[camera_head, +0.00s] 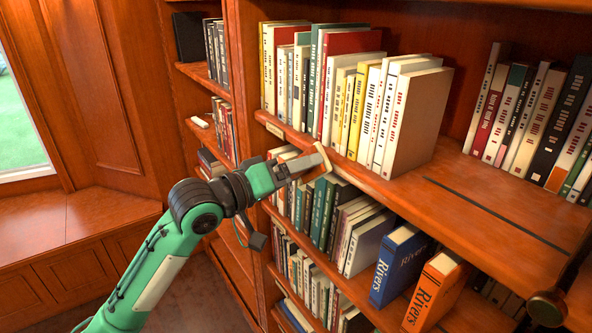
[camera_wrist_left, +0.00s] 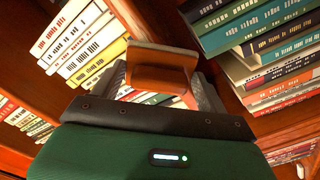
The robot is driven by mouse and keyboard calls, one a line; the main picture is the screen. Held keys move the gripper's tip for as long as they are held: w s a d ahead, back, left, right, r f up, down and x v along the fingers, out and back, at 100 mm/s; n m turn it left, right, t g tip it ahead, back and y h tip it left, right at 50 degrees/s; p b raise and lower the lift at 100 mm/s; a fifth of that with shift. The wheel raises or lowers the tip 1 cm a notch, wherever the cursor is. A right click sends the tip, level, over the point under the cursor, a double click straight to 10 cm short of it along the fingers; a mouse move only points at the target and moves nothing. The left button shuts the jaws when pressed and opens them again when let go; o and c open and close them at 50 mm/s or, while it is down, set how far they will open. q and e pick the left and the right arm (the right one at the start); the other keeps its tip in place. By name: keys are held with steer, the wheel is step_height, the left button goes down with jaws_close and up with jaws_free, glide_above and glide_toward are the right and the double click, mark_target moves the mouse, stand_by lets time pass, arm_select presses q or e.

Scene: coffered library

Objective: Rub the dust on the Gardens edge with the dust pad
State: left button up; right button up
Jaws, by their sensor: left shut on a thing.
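My left gripper (camera_head: 312,164) is shut on the dust pad (camera_head: 325,157), a small block with a pale edge in the head view. The pad is close to the front edge of the upper shelf (camera_head: 345,165), below the white and yellow books; I cannot tell whether it touches. In the left wrist view the dust pad (camera_wrist_left: 160,72) is brown with a tan rim, between the fingers of the gripper (camera_wrist_left: 165,85). A small pale label (camera_head: 275,130) sits on the shelf edge; its wording is unreadable. I cannot make out dust. My right gripper is not in view.
A row of upright books (camera_head: 345,95) stands on the upper shelf, with bare shelf to its right. The lower shelf holds more books, including a blue Rivers book (camera_head: 398,263) and an orange Rivers book (camera_head: 436,292). A window bench (camera_head: 80,220) is at left.

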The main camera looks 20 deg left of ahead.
arm_select(q)
steer(key=shift+w+d+p, duration=0.3)
steer(key=shift+w+d, duration=0.05)
steer(key=shift+w, duration=0.15)
steer(key=shift+w+d, duration=0.2)
steer(key=shift+w, duration=0.05)
steer(key=shift+s+r, duration=0.1)
